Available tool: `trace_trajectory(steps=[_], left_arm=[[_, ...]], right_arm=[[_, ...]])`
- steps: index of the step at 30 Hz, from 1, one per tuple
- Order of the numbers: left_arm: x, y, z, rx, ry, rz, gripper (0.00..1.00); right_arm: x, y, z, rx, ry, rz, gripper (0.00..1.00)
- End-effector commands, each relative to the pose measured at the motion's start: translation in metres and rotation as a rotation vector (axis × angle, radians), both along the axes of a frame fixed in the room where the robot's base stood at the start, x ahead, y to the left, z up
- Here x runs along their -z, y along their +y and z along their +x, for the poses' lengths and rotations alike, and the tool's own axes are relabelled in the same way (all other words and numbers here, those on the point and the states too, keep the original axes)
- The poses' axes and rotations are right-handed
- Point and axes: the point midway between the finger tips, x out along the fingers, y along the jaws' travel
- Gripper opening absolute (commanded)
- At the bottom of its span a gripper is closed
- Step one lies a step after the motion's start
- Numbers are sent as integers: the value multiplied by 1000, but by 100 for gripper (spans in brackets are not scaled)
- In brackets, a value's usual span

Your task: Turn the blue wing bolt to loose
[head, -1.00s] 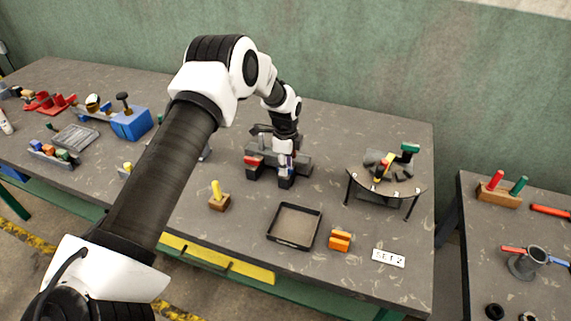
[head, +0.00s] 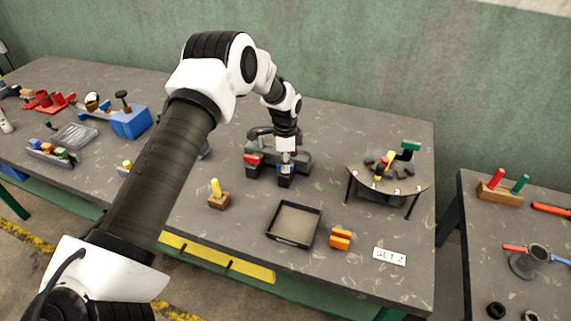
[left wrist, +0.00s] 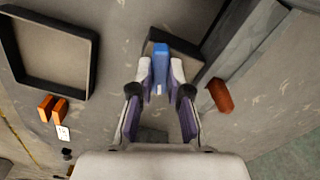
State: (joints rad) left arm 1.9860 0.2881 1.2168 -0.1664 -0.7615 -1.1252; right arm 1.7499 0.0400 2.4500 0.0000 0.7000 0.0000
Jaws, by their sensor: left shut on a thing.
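The blue wing bolt (left wrist: 161,57) stands on a dark grey block of the fixture (head: 299,160) on the main table. My left gripper (head: 286,163) reaches down onto it from above. In the left wrist view the fingertips of this gripper (left wrist: 161,78) are shut on the blue bolt from both sides. The bolt's lower part and its seat are partly hidden. A red wing bolt (head: 253,160) sits on the neighbouring block to the left; it also shows in the left wrist view (left wrist: 220,95). My right gripper is not in view.
A black-rimmed tray (head: 268,236) lies in front, with an orange block (head: 340,238) and a "SET 2" card (head: 389,257) to its right. A wooden block with a yellow peg (head: 216,190) stands front left. A curved stand (head: 355,181) is at right.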

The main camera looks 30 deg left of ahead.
Motion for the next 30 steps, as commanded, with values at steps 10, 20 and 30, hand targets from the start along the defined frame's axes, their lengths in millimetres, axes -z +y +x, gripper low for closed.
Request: trace_trajectory(steps=[10,20,30], left_arm=[[-1,1,1,-328,-3,1,0],[-1,1,1,-642,-4,1,0],[-2,1,1,-964,-3,1,0]], right_arm=[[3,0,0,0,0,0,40],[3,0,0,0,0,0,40],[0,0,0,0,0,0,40]])
